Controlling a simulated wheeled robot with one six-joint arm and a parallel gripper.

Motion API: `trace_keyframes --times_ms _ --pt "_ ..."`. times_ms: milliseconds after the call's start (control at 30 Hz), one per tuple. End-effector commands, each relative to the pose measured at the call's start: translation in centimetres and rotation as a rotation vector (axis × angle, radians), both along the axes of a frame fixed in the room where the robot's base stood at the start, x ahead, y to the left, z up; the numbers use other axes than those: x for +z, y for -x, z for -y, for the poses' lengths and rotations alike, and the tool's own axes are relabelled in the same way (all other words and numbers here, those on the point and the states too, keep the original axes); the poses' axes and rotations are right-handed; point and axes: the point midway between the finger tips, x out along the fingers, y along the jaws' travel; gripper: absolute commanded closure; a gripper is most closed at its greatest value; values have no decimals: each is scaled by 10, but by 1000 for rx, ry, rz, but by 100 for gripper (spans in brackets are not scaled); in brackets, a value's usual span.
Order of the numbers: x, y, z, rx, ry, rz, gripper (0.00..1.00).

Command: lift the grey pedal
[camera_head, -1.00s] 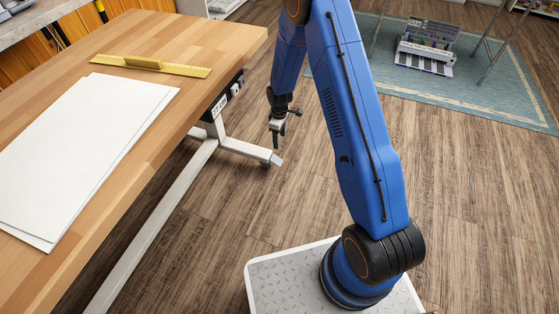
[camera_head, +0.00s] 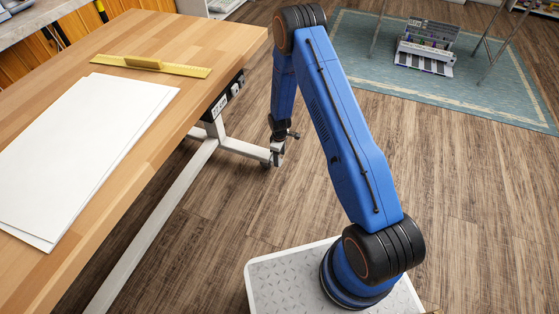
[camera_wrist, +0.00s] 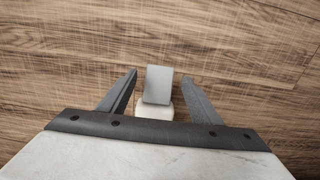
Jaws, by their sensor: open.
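The grey pedal (camera_wrist: 158,84) shows in the wrist view as a small flat grey block with rounded corners, joined to a whitish part (camera_wrist: 154,110) just below it in the picture. My gripper (camera_wrist: 160,79) is open, with one finger on each side of the pedal and a visible gap to both. The lower part of the pedal's mount is hidden behind my gripper's body. In the head view my gripper (camera_head: 277,158) hangs low by the foot of the table leg, and the pedal cannot be made out there.
A wooden table (camera_head: 215,45) stands on the left on a white metal leg frame (camera_head: 150,225). It bears white sheets (camera_head: 85,150) and a yellow ruler (camera_head: 185,70). A blue rug (camera_head: 480,105) with a machine (camera_head: 427,48) lies at the back right. Wooden floor (camera_head: 230,210) is clear between.

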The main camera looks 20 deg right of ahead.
Motion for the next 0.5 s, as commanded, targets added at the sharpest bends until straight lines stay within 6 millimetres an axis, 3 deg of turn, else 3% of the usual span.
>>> trace_keyframes --times_ms 200,500 --pt "-23 0 0 0 0 0 42" --pt "-29 0 0 0 0 0 42"
